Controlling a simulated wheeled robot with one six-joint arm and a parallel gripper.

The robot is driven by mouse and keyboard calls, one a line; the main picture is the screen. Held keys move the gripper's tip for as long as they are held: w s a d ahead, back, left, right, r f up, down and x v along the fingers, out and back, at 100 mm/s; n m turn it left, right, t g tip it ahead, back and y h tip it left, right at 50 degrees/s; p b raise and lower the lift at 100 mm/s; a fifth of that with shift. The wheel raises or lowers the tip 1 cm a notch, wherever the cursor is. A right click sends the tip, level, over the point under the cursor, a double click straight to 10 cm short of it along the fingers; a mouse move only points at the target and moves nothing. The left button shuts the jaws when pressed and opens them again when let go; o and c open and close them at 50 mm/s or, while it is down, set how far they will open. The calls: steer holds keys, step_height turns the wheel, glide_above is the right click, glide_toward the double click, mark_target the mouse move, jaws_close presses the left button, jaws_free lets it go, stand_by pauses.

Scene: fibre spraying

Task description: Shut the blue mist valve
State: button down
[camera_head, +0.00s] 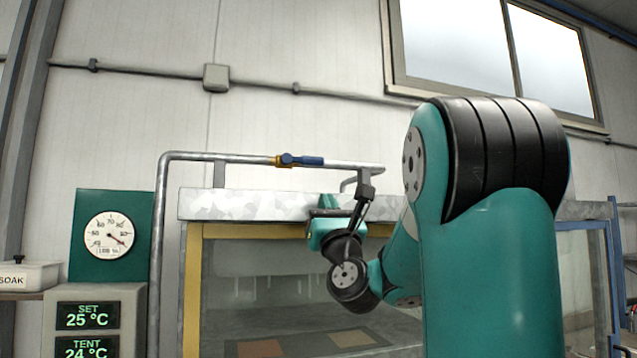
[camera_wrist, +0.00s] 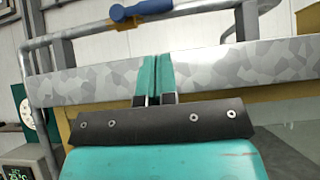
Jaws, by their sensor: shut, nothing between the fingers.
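The blue mist valve (camera_head: 306,160) sits on the grey pipe above the tent frame. Its blue lever lies along the pipe and points right from a brass body (camera_head: 284,161). My gripper (camera_head: 328,202) is below and a little right of the lever, in front of the galvanised beam. In the wrist view its two teal fingers (camera_wrist: 154,60) are together, empty and apart from the valve.
The galvanised beam (camera_head: 230,204) and yellow frame (camera_head: 193,290) stand behind my gripper. The pipe (camera_head: 160,240) bends down at the left. A round gauge (camera_head: 109,236) and a temperature display (camera_head: 88,316) are at the left.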

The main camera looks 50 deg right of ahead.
mark_target(314, 166)
steer(key=p+x, duration=0.7)
steer(key=x, duration=0.1)
steer(key=shift+s+r, duration=0.1)
steer(key=shift+r, duration=0.15)
steer(key=shift+w+d+r+p, duration=0.4)
steer(key=shift+w+p, duration=0.2)
steer(key=shift+s+d+n+b, duration=0.1)
steer(key=shift+n+b, duration=0.2)
steer(key=shift+b, duration=0.05)
